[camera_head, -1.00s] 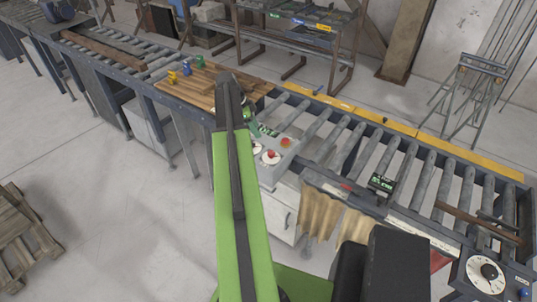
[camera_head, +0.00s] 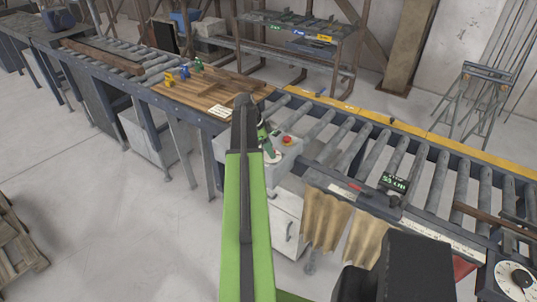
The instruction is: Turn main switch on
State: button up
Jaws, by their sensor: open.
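A grey control box (camera_head: 285,165) is mounted on the near side of the roller conveyor, just right of the arm's end. It carries a red button (camera_head: 287,140) and a pale round disc (camera_head: 272,157), partly covered by my arm. In the earlier view the disc has a red knob; now the knob is hidden. I cannot tell for sure which control is the main switch. My gripper (camera_head: 264,134) is mostly hidden behind the arm's dark end link. It is open, over the box's left part; contact cannot be seen.
A wooden board (camera_head: 190,93) with small blue and yellow clamps lies left of the box. Brown curtain strips (camera_head: 325,220) hang below the conveyor. A pallet (camera_head: 15,245) lies at left on open floor.

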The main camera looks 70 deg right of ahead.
jog(key=shift+c, duration=0.4)
jog(key=shift+r, duration=0.1)
grip_shut()
jog(key=shift+a, duration=0.55)
jog(key=shift+w+d, duration=0.1)
jog(key=shift+d, duration=0.25)
jog(key=shift+n, duration=0.3)
jog(key=n, duration=0.2)
jog(key=n+t+h, duration=0.1)
jog(key=n, duration=0.1)
jog(key=shift+s+h, duration=0.3)
jog(key=shift+s, duration=0.05)
jog(key=n, duration=0.2)
jog(key=n+t, duration=0.1)
jog(key=n, duration=0.1)
jog(key=shift+t+h, duration=0.3)
jog(key=n+t, duration=0.2)
jog(key=n, duration=0.3)
jog(key=shift+s, duration=0.15)
jog(key=shift+n+t, duration=0.9)
jog(key=shift+n, duration=1.2)
